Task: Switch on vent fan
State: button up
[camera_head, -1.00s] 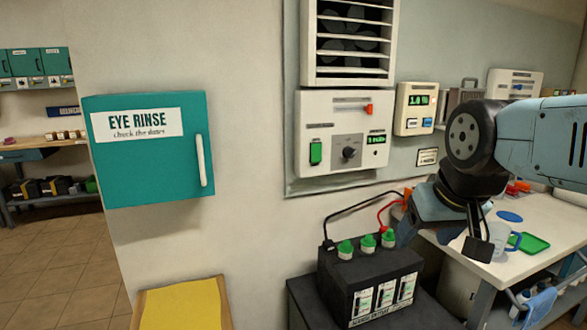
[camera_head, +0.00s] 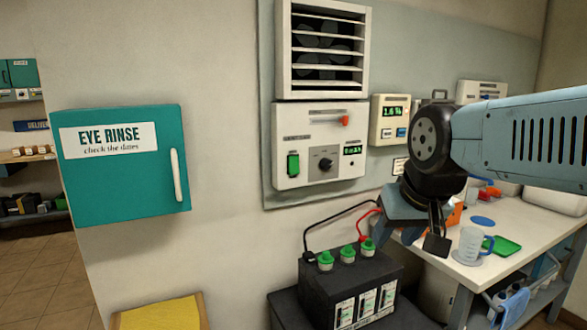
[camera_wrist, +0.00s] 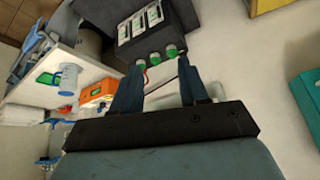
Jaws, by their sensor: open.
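The vent fan (camera_head: 322,52) sits behind white louvres high on the wall in the head view. Its white control box (camera_head: 308,185) is mounted just below. The box has a green rocker switch (camera_head: 293,164) at lower left, a black round knob (camera_head: 324,162) in the middle, a small green-lit display (camera_head: 352,150), and a red-tipped lever (camera_head: 344,120) at upper right. I cannot read the display or make out the fan's motion. My gripper (camera_head: 420,232) is right of and lower than the box, apart from it. In the wrist view my gripper (camera_wrist: 160,88) is open and empty.
A black battery (camera_head: 345,283) with green caps and cables stands below the box. A teal eye rinse cabinet (camera_head: 125,190) hangs at left. A meter (camera_head: 389,119) is right of the box. A white bench (camera_head: 465,262) holds a clear mug (camera_head: 470,243) and an orange device (camera_wrist: 97,93).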

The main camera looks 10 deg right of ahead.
jog(key=w+a+r+m, duration=0.1)
jog(key=w+m, duration=0.1)
jog(key=w, duration=0.2)
jog(key=w+a+r+m, duration=0.1)
jog(key=w+r, duration=0.1)
jog(key=w, duration=0.3)
jog(key=w+a+r+m+t, duration=0.1)
jog(key=w+m, duration=0.1)
jog(key=w, duration=0.2)
jog(key=shift+w+a+r+m+y, duration=0.2)
jog(key=shift+r+m+y, duration=0.1)
jog(key=shift+r+y, duration=0.1)
grip_shut()
jog(key=w+a+r+m, duration=0.1)
jog(key=w+m, duration=0.3)
jog(key=w, duration=0.5)
jog(key=w+a+r+m+t+y, duration=0.1)
jog(key=w+a+m, duration=0.2)
jog(key=w, duration=0.7)
jog(key=shift+w+m+y, duration=0.25)
jog(key=shift+m+y, duration=0.05)
jog(key=shift+m, duration=0.3)
jog(key=shift+f, duration=0.1)
